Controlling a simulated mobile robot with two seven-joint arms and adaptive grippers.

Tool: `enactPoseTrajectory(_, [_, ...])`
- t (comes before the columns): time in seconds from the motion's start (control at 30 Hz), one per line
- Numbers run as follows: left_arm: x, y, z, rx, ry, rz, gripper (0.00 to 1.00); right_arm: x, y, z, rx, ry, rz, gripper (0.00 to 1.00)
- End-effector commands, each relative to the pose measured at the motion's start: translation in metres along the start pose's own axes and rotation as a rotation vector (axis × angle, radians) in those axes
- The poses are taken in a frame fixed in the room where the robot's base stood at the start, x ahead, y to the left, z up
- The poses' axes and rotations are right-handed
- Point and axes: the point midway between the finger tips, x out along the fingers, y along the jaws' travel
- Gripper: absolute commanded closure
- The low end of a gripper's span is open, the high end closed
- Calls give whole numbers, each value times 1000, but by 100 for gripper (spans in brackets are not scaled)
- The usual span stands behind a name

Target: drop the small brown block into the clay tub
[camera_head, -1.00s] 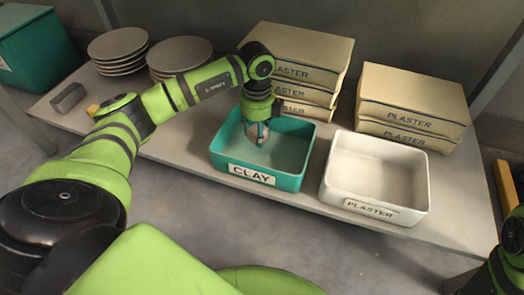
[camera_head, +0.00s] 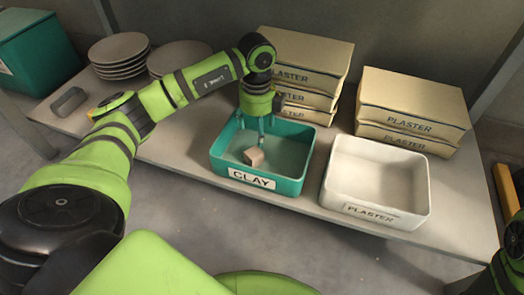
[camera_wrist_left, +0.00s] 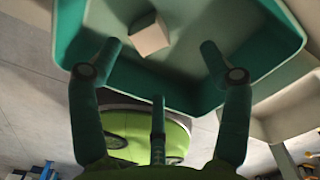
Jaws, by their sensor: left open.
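The small brown block (camera_head: 254,156) is inside the green clay tub (camera_head: 216,160), near its front wall with the CLAY label. It also shows in the left wrist view (camera_wrist_left: 149,36), within the tub and clear of the fingers. My left gripper (camera_head: 265,131) is over the tub, pointing down, with its fingers spread and nothing between them. In the left wrist view the open fingers (camera_wrist_left: 160,52) frame the tub's interior. My right gripper is out of view.
A white plaster tub (camera_head: 326,190) stands just right of the clay tub. Plates (camera_head: 118,50) and a small grey metal piece (camera_head: 69,101) are at the left of the table.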

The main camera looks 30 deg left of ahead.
Motion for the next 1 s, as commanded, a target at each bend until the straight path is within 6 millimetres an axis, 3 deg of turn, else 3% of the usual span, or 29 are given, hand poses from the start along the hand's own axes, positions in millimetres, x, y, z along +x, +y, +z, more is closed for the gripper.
enactPoseTrajectory(0.2, [-50, -1, 0, 0, -2, -6, 22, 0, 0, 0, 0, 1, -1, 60])
enactPoseTrajectory(0.4, [-80, -1, 0, -1, -1, -3, 22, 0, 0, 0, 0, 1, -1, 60])
enactPoseTrajectory(0.6, [-90, 0, 0, -1, 0, -1, 22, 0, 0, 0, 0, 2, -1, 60])
enactPoseTrajectory(1.0, [-90, 0, 0, -1, 0, 0, 22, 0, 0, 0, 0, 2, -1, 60])
